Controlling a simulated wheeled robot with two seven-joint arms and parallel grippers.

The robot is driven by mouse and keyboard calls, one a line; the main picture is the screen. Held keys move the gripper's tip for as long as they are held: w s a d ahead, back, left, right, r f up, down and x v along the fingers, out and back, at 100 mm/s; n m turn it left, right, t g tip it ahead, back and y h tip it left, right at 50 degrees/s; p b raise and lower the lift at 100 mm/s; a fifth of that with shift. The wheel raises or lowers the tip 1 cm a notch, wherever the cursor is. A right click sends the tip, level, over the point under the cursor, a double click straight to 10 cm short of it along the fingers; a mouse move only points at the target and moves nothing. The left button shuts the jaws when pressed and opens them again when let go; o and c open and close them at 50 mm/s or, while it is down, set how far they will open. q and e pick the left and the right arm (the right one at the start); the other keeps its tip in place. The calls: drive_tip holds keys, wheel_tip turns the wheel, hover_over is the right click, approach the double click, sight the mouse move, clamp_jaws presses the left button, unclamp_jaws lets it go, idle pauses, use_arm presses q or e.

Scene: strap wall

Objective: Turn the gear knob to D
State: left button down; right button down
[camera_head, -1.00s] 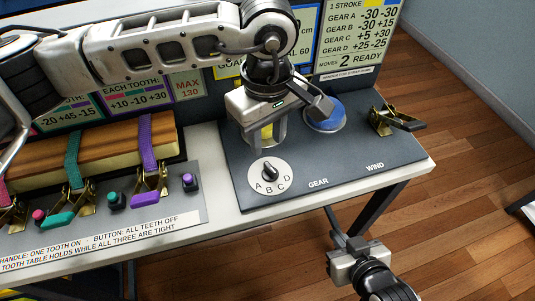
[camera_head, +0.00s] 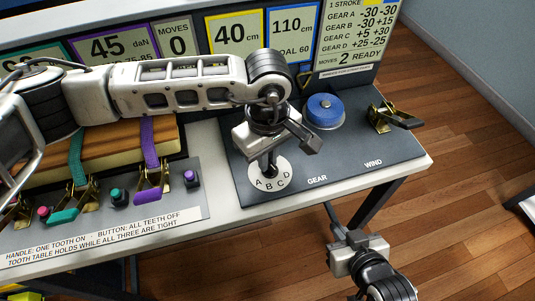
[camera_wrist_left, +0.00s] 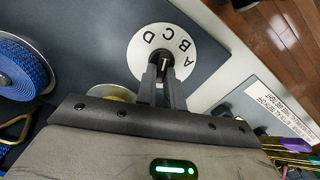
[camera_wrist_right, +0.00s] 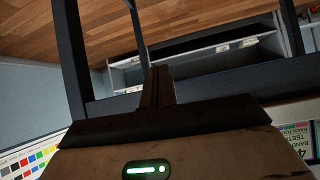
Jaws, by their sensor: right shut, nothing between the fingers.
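The gear knob (camera_wrist_left: 164,60) is a small dark knob at the centre of a white round dial (camera_wrist_left: 138,65) lettered A, B, C, D. My right gripper (camera_head: 337,222) is shut and empty, below the table's front edge.
A blue strap spool (camera_head: 325,111) and a brass WIND handle (camera_head: 392,117) stand on the panel to the right. Left of the dial are buttons and brass buckles (camera_head: 153,182) with coloured levers. Displays read 45 daN, moves 0, 40 cm and 110 cm.

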use_arm(q)
drive_tip(key=shift+n+b, duration=0.3)
drive_tip(key=shift+b, duration=0.1)
use_arm(e)
drive_tip(key=shift+f, duration=0.25)
use_arm(q)
drive_tip(key=shift+f+n+b, duration=0.15)
drive_tip(key=shift+n+b, duration=0.35)
drive_tip(key=shift+b, duration=0.2)
drive_tip(key=shift+a+n+b, duration=0.1)
drive_tip(key=shift+n+b, duration=1)
drive_tip(key=shift+b, duration=0.1)
drive_tip(key=n+b, duration=0.2)
drive_tip(key=shift+s+n, duration=0.15)
drive_tip(key=shift+n, duration=0.25)
drive_tip(key=shift+n+b, duration=0.6)
drive_tip(key=shift+b, duration=0.15)
use_arm(e)
drive_tip(key=shift+w+a+f+m+t+y, duration=0.2)
drive_tip(key=shift+a+f, duration=0.2)
drive_tip(key=shift+f, duration=0.25)
drive_tip(key=shift+w+a+f+m+t+y, duration=0.1)
drive_tip(key=shift+a+f+y, duration=0.1)
drive_tip(key=shift+a+f, duration=0.3)
use_arm(q)
drive_tip(key=shift+r, duration=0.25)
use_arm(e)
drive_tip(key=shift+d+f, duration=0.1)
